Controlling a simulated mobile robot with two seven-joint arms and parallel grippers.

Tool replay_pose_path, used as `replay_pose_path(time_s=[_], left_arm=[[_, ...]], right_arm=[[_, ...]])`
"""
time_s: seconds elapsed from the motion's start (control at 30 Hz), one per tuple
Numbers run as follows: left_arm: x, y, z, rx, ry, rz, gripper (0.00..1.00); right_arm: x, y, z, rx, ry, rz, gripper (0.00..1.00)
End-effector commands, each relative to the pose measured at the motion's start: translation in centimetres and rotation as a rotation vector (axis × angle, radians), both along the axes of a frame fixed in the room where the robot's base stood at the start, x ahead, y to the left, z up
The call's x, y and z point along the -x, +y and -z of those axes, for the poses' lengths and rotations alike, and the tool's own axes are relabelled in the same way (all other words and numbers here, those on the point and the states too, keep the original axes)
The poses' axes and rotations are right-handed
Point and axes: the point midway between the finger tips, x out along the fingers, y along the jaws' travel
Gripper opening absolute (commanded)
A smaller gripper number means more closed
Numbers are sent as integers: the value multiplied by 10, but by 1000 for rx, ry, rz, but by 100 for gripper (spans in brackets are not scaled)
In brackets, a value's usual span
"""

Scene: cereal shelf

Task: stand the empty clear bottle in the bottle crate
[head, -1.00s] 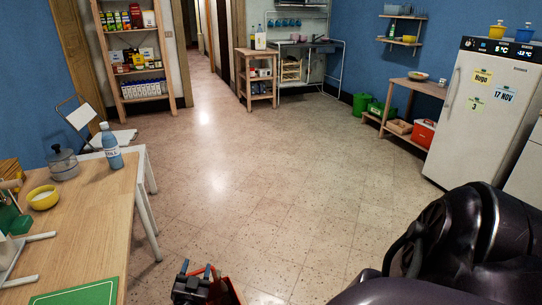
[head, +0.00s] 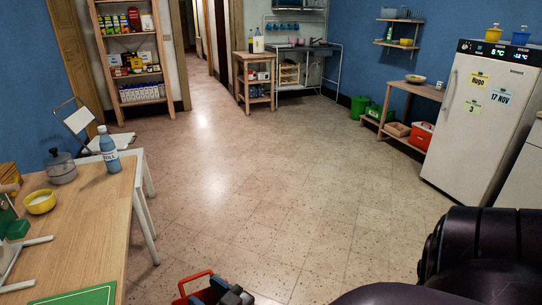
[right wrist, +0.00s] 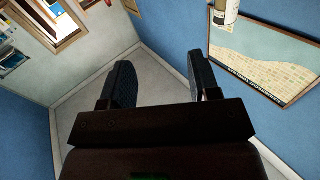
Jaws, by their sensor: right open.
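A blue-tinted bottle (head: 110,152) with a white label and pale cap stands upright on the wooden table at left in the head view. I cannot tell whether it is empty, and I see no other bottle that is plainly clear and empty. A red container with a raised handle (head: 196,277) shows at the bottom edge; it is cut off, and I cannot tell whether it is the bottle crate. My left gripper is out of view.
The table (head: 95,225) also holds a grey pot (head: 61,168), a yellow bowl (head: 40,202) and a green mat (head: 85,296). A wooden trolley (head: 255,57) and a fridge (head: 485,120) stand farther back. The middle floor is clear.

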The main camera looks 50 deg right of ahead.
Motion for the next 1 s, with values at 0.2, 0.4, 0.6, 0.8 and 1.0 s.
replay_pose_path(time_s=[0.2,0.4,0.6,0.8,1.0], left_arm=[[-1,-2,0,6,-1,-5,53],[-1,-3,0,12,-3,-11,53],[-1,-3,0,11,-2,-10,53],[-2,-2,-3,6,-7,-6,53],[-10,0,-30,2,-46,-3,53]], right_arm=[[97,-8,84,137,451,-42,56],[148,-18,114,197,664,-22,56],[156,-20,118,206,697,-15,56],[155,-20,116,206,692,-15,56],[153,-22,96,203,667,-7,56]])
